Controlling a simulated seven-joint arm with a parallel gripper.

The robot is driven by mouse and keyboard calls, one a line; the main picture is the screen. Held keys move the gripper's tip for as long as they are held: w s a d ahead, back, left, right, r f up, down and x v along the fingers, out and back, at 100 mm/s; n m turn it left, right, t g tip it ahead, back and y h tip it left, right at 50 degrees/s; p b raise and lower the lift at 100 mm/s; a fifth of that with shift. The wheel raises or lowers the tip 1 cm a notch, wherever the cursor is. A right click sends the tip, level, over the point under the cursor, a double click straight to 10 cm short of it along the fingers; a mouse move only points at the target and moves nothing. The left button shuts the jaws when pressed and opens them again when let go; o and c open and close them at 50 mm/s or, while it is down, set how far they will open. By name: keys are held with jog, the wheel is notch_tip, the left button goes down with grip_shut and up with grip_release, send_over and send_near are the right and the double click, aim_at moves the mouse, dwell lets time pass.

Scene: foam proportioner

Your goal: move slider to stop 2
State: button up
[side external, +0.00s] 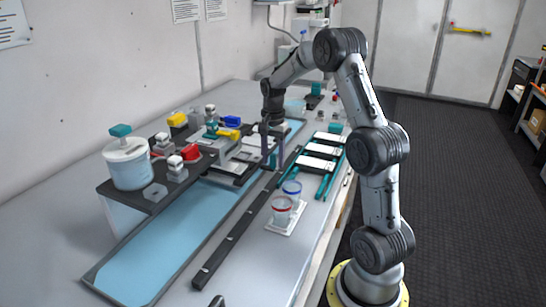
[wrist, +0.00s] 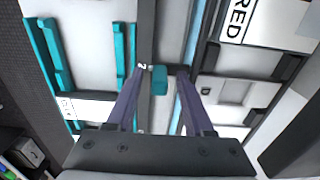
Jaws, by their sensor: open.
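The slider's teal knob (wrist: 159,80) shows in the wrist view over a dark rail. My gripper (wrist: 162,72) is open, with one finger on each side of the knob and visible gaps between them. The knob is not held. A small white mark (wrist: 143,68), perhaps a digit, is on the rail beside the left fingertip; I cannot read it surely. In the side external view my gripper (side external: 269,162) points down at the long dark rail (side external: 236,236), near its far part.
White cards in teal holders (side external: 318,150) lie right of the rail. Two cups (side external: 282,211) stand on a white tray nearer the camera. Left are a blue trough (side external: 165,250), a white tub (side external: 128,163) and coloured valves. The rail's near part is clear.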

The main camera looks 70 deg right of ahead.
jog(key=shift+r, duration=0.1)
notch_tip(320, 180, up, 14)
dwell(0.5)
jog(key=shift+f, duration=0.2)
